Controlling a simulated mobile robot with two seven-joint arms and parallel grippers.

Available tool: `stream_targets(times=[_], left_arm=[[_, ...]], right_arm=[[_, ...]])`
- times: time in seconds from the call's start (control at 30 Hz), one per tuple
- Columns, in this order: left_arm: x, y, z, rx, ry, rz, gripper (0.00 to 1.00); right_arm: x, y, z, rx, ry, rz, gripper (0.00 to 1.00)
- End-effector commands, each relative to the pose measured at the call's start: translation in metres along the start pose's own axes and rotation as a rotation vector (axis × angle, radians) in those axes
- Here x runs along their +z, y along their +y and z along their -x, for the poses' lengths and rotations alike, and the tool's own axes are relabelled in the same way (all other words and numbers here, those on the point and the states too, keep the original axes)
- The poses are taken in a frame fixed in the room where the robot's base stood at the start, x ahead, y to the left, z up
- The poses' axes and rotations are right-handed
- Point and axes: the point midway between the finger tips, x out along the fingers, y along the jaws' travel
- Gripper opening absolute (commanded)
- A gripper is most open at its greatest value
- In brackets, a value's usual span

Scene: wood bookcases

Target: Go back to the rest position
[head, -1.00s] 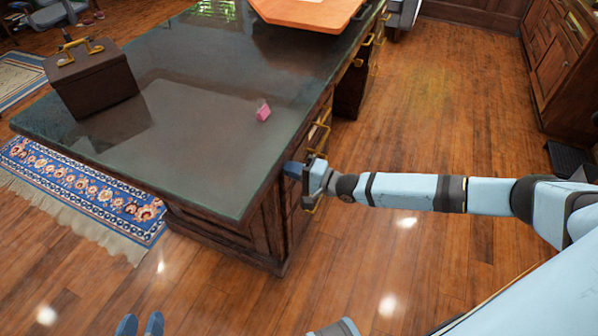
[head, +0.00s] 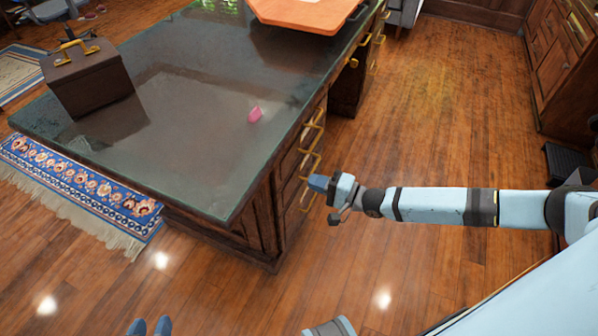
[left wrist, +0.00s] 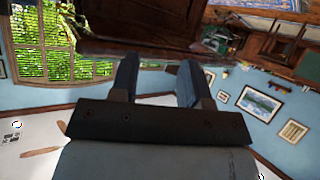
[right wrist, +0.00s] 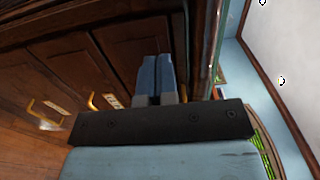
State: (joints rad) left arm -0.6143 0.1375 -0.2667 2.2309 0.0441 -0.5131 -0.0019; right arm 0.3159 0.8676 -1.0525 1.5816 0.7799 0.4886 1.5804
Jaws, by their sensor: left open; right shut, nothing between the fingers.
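My right gripper (head: 318,184) is beside the drawer side of the desk, over the floor, apart from the drawer handles. Its fingers (right wrist: 157,76) are together and empty in the right wrist view, with drawer fronts behind them. My left gripper (head: 150,327) shows only as two blue fingertips at the bottom edge of the head view. In the left wrist view its fingers (left wrist: 158,80) stand apart with nothing between them.
The glass-topped desk (head: 190,165) carries a small pink object (head: 255,114), a dark box (head: 88,80) with a gold handle and an orange board (head: 305,12). Drawer handles (head: 310,160) stick out on its right side. Wood floor (head: 440,130) is open to the right.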

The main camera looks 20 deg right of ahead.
Motion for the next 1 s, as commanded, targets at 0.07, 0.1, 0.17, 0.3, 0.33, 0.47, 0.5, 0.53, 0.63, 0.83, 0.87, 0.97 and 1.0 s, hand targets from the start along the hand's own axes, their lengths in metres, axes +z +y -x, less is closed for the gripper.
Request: stream_targets(times=[0.07, 0.1, 0.17, 0.3, 0.33, 0.47, 0.5, 0.53, 0.63, 0.83, 0.87, 0.97, 1.0], left_arm=[[-0.002, -0.003, 0.001, -0.004, 0.0, -0.007, 0.43], [-0.003, -0.004, 0.001, -0.006, 0.0, -0.009, 0.43], [-0.003, -0.004, 0.001, -0.007, 0.0, -0.009, 0.43], [-0.003, -0.004, 0.001, -0.007, -0.001, -0.01, 0.43], [-0.003, -0.004, 0.001, -0.007, -0.002, -0.01, 0.43], [-0.002, -0.003, 0.001, -0.006, -0.004, -0.009, 0.43], [-0.001, -0.003, 0.001, -0.005, -0.005, -0.008, 0.43], [0.0, -0.002, 0.002, -0.003, -0.007, -0.007, 0.43], [-0.005, -0.001, 0.005, -0.005, -0.016, -0.005, 0.43], [-0.025, -0.004, 0.02, -0.024, -0.068, 0.002, 0.43], [-0.028, -0.004, 0.022, -0.028, -0.079, 0.004, 0.43], [-0.034, -0.006, 0.03, -0.039, -0.114, 0.01, 0.43], [-0.032, -0.007, 0.031, -0.043, -0.125, 0.012, 0.43]], right_arm=[[0.0, -0.001, 0.016, 0.003, 0.0, 0.0, 0.0], [0.0, -0.001, 0.021, 0.002, 0.001, 0.0, 0.0], [-0.001, 0.0, 0.029, 0.003, 0.001, 0.0, 0.0], [0.0, 0.0, 0.038, 0.0, 0.0, 0.0, 0.0], [0.0, 0.0, 0.039, 0.0, 0.0, 0.0, 0.0], [0.0, 0.0, 0.04, 0.0, 0.0, 0.0, 0.0], [0.0, 0.0, 0.04, 0.0, 0.0, 0.0, 0.0], [0.0, -0.001, 0.04, 0.0, 0.0, 0.0, 0.0], [0.0, -0.012, 0.04, 0.0, 0.0, 0.0, 0.0], [-0.001, -0.072, 0.04, 0.0, 0.0, 0.0, 0.0], [-0.001, -0.082, 0.04, 0.0, 0.0, 0.0, 0.0], [-0.001, -0.113, 0.04, 0.001, 0.0, 0.0, 0.0], [0.0, -0.118, 0.04, 0.002, 0.0, -0.001, 0.0]])
